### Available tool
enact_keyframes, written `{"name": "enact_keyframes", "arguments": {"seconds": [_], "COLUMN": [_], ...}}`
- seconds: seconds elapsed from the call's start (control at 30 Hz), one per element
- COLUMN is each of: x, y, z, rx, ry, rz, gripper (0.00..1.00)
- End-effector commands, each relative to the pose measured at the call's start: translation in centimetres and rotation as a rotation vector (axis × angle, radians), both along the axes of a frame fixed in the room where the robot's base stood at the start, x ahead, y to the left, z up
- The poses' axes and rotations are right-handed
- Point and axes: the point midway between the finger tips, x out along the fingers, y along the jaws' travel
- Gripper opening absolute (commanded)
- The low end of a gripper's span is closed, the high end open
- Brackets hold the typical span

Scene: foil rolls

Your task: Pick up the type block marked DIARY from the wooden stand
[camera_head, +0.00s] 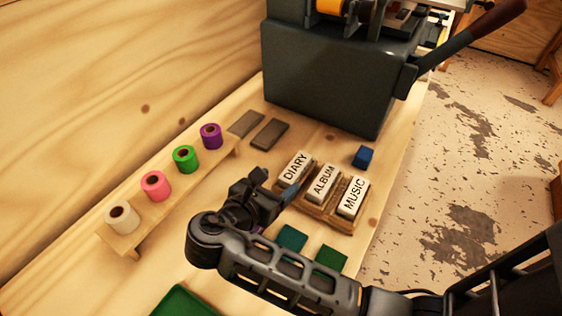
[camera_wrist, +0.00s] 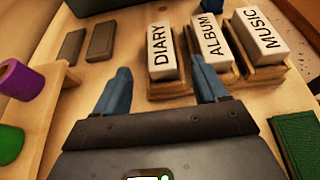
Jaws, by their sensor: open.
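The white type block marked DIARY (camera_head: 295,167) sits at the left end of the wooden stand (camera_head: 332,217), beside the ALBUM block (camera_head: 322,183) and the MUSIC block (camera_head: 352,196). In the wrist view the DIARY block (camera_wrist: 161,52) stands ahead of my gripper (camera_wrist: 163,88), between the lines of its two blue fingers. The fingers are open and nothing is between them. The right finger is near the front of the ALBUM block (camera_wrist: 212,38). In the head view my gripper (camera_head: 282,190) is just in front of the stand's left end, partly hidden by my wrist.
A dark press (camera_head: 335,80) stands behind the stand. Foil rolls, white, pink, green and purple (camera_head: 210,136), stand on a low wooden rack at left. A blue cube (camera_head: 364,156), two grey slabs (camera_head: 268,134) and green pieces (camera_head: 291,238) lie around the stand.

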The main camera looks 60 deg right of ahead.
Motion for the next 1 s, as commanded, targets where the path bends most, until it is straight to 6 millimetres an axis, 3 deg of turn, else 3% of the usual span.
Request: {"name": "enact_keyframes", "arguments": {"seconds": [0.6, 0.9, 1.0], "x": [0.1, 0.2, 0.2], "y": [-6.4, -7.0, -7.0], "z": [-2.9, -3.1, -3.1], "rx": [0.0, 0.0, 0.0], "ry": [0.001, 0.0, 0.0], "rz": [-0.003, -0.001, -0.001], "gripper": [0.72, 0.72, 0.65]}}
